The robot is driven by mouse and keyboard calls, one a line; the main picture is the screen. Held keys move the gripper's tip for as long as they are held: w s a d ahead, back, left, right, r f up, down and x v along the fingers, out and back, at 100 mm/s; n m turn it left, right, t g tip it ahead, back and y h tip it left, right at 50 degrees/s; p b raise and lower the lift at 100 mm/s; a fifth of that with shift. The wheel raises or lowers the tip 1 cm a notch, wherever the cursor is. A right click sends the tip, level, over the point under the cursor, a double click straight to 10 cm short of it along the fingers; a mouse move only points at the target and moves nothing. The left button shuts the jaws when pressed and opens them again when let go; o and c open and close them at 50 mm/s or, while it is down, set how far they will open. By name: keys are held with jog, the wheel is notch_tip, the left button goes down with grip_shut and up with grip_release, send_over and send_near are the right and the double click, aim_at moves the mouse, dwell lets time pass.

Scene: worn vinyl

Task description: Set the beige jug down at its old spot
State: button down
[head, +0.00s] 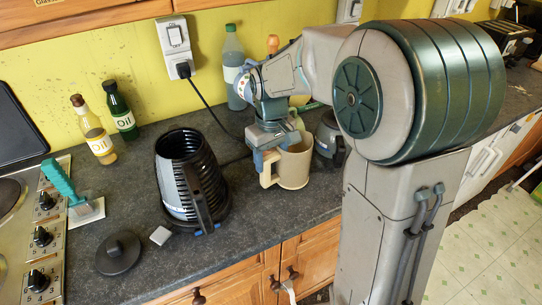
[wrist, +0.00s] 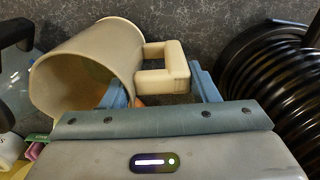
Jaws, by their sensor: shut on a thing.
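The beige jug (head: 293,167) is at the front part of the dark counter in the head view, roughly upright, with its handle towards the left. My gripper (head: 264,143) is at the jug's handle side. In the wrist view the jug (wrist: 85,70) shows its open mouth, and its blocky handle (wrist: 163,70) lies between the two blue fingers of my gripper (wrist: 160,88). My gripper is shut on the jug by its handle. Whether the jug's base touches the counter I cannot tell.
A black ribbed appliance (head: 190,180) stands left of the jug; it also shows in the wrist view (wrist: 270,60). A dark grey pot (head: 328,138) stands close on the right. A bottle (head: 233,70) stands behind. A black lid (head: 118,252) lies front left. The counter edge is near.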

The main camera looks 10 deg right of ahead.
jog(key=shift+f, duration=0.3)
dwell(0.4)
jog(key=shift+c, duration=2.2)
grip_release()
jog(key=shift+r, duration=0.1)
jog(key=shift+r+p, duration=2.9)
jog(key=shift+r, duration=1.05)
notch_tip(320, 180, up, 14)
jog(key=b, duration=0.1)
